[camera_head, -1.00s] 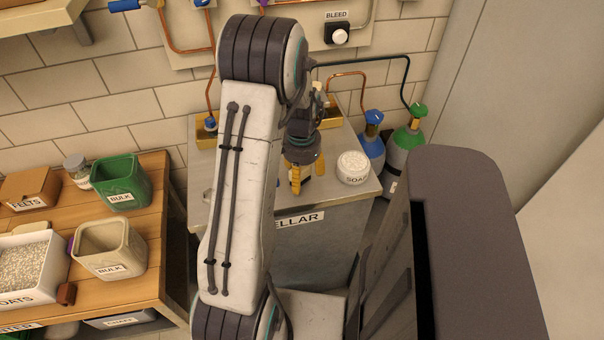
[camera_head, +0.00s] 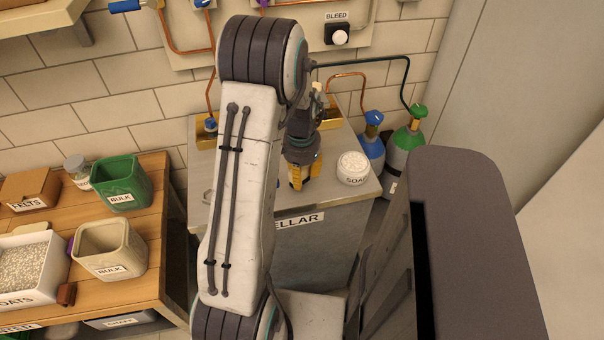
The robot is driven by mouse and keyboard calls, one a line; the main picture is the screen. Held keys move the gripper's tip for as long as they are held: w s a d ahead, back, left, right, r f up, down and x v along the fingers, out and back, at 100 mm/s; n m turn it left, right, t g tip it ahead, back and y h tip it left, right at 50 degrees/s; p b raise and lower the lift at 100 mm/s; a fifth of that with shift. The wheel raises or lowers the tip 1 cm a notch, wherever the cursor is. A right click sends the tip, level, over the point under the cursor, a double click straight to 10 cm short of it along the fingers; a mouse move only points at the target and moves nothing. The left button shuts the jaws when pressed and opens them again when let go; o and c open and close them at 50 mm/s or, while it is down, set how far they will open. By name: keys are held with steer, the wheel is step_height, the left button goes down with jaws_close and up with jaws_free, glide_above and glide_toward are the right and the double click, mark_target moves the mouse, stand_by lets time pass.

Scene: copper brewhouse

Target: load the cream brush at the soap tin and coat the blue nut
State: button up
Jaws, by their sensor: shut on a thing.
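The soap tin (camera_head: 354,167), round and white with a "SOAP" label, stands at the right of the cellar bench top. My gripper (camera_head: 302,184) points down over the bench, just left of the tin and apart from it. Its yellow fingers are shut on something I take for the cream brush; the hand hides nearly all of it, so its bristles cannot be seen. A small blue fitting (camera_head: 211,124), perhaps the blue nut, sits on a copper pipe at a brass block behind the bench's left side.
The grey cellar bench (camera_head: 345,198) stands against the tiled wall, partly hidden by my arm. Gas bottles (camera_head: 405,150) stand right of it. A wooden table (camera_head: 160,200) with bins is at the left. Copper pipes and a "BLEED" button (camera_head: 338,34) are on the wall.

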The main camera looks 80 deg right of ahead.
stand_by(0.3)
steer(key=shift+r+p, duration=2.95)
steer(key=shift+r, duration=1.05)
steer(key=shift+w, duration=0.1)
